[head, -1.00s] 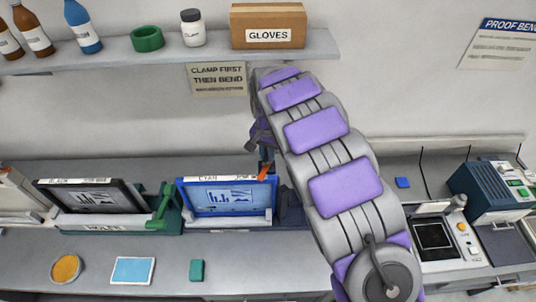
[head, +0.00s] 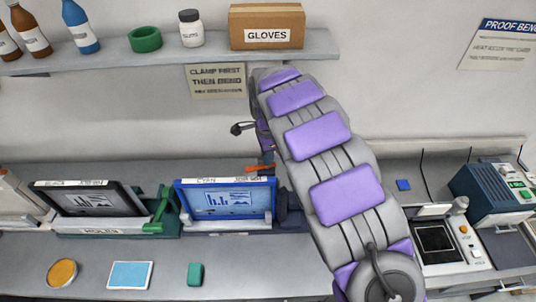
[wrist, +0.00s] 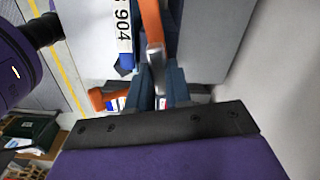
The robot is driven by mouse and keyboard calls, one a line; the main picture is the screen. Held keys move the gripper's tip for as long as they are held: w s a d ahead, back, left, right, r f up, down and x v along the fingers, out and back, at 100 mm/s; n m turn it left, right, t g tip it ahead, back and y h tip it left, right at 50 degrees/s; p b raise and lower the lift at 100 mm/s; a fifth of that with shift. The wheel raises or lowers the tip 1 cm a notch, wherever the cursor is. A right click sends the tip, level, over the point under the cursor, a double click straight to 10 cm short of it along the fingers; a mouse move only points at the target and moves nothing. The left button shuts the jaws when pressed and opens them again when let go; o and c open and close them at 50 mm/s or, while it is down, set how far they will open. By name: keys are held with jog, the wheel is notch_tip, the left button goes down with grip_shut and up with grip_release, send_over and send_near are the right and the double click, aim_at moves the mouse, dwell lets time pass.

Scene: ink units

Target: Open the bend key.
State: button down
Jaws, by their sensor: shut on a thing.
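The bend key looks to be the orange lever (head: 260,169) at the right end of the blue-framed cyan unit (head: 226,213); it lies nearly level. In the wrist view an orange handle (wrist: 152,22) with a metal end runs down between the fingers of my gripper (wrist: 159,80). The fingers are shut on this lever near its metal end. In the head view my arm hides most of the gripper. The cyan unit's white label strip (wrist: 123,22) shows beside the handle in the wrist view.
A black-framed unit (head: 88,213) with a green lever (head: 160,212) stands to the left. A shelf (head: 190,49) with bottles and a glove box (head: 266,25) hangs above. A second orange part (wrist: 100,99) shows beyond my fingers. The front bench holds small flat items.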

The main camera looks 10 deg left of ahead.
jog(key=shift+w+a+r+m, duration=0.1)
jog(key=shift+r+m, duration=0.05)
jog(key=shift+m, duration=0.45)
jog(key=shift+a+r+m, duration=0.1)
jog(key=shift+m, duration=0.5)
jog(key=shift+r, duration=0.1)
jog(key=c, duration=1.3)
grip_release()
jog(key=shift+o, duration=1.3)
jog(key=shift+a+f, duration=0.15)
jog(key=shift+f, duration=0.1)
jog(key=shift+r, duration=0.4)
notch_tip(320, 180, up, 16)
jog(key=b, duration=0.1)
jog(key=shift+r, duration=0.2)
